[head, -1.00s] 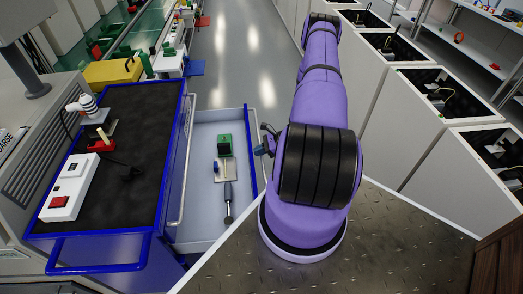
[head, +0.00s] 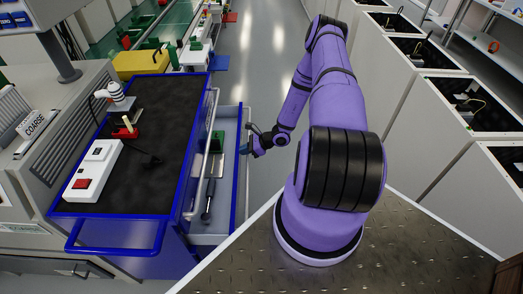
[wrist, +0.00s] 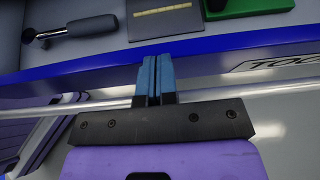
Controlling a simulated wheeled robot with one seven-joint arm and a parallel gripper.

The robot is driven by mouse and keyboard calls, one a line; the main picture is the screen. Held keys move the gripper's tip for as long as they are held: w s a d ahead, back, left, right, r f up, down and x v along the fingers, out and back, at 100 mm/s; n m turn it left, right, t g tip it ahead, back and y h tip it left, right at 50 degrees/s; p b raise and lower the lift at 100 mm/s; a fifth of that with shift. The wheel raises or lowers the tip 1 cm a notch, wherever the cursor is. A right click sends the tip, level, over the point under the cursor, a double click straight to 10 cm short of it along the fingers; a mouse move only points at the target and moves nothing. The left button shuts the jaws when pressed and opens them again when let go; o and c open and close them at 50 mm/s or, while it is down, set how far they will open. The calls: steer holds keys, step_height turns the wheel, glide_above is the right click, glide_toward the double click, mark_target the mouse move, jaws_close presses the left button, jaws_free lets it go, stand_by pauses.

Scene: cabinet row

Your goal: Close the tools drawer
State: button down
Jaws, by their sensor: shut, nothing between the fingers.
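The tools drawer (head: 240,190) is partly open, sticking out from the right side of the blue-framed cart (head: 152,75). In the wrist view its blue front rim (wrist: 70,72) crosses the picture, with a partly hidden label and a silver handle bar (wrist: 40,111) along the front. My gripper (head: 249,148) is at the drawer's front. In the wrist view its blue fingers (wrist: 156,64) are together and empty, overlapping the rim and bar; whether they touch is unclear. Inside lie a dark-handled tool (head: 208,203), a grey plate (wrist: 165,18) and a green block (head: 217,141).
On the cart top are a white box with a red button (head: 93,172) and a red holder (head: 125,132). The grey floor aisle (head: 262,75) is clear beyond my arm. Open-topped white cabinets (head: 440,130) line the right.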

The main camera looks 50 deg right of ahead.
steer(key=w+a, duration=0.7)
steer(key=shift+w+a, duration=0.25)
